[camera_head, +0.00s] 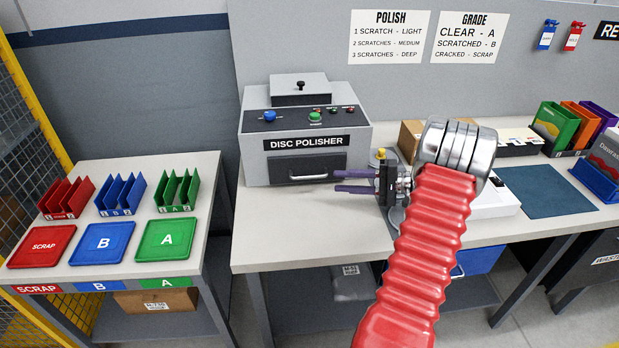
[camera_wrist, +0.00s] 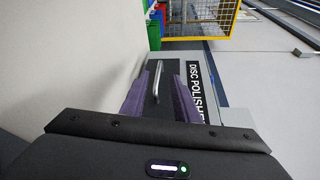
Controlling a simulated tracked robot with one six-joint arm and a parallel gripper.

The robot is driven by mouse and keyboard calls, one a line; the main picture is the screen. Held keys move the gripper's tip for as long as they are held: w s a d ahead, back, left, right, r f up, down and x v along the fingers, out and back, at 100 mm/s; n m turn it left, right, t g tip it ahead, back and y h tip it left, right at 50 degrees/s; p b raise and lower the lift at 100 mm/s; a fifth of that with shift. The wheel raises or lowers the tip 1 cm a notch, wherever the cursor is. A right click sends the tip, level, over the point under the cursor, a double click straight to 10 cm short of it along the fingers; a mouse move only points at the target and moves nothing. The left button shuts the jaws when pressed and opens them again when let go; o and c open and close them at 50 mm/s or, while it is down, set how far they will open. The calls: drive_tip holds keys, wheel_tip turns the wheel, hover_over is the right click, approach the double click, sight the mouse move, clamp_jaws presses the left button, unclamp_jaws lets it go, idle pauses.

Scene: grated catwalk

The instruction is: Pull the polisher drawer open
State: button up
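The disc polisher (camera_head: 258,150) is a grey box at the back of the bench. Its dark drawer (camera_head: 285,164) is on the front, flush with it, with a silver bar handle (camera_head: 307,177). In the wrist view the handle (camera_wrist: 156,85) shows ahead between my fingers. My gripper (camera_head: 338,181) has two purple fingers, apart and empty, pointing left at the right side of the polisher front. The fingertips are a little right of the handle in the head view and do not appear to touch it. My gripper (camera_wrist: 160,92) also shows in the wrist view.
A table at left holds red, blue and green trays (camera_head: 166,239) and racks. Right of my arm are a white box (camera_head: 497,203) and a dark blue mat (camera_head: 545,192). A cardboard box (camera_head: 409,141) stands behind my wrist. The bench before the polisher (camera_head: 285,228) is clear.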

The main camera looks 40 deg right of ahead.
sight(309, 176)
drive_tip(key=shift+s+d+f+m+t+h, duration=0.15)
drive_tip(key=shift+s+d+f+t, duration=0.15)
drive_tip(key=shift+d, duration=0.35)
drive_tip(key=shift+s+d+f+m+t+h, duration=0.15)
drive_tip(key=shift+s+d+f+t, duration=0.15)
drive_tip(key=shift+d, duration=0.3)
drive_tip(key=shift+w+a, duration=0.1)
drive_tip(key=x, duration=1.3)
drive_tip(key=shift+w+a+r, duration=0.1)
drive_tip(key=shift+w+a, duration=0.1)
drive_tip(key=shift+a, duration=0.05)
clamp_jaws()
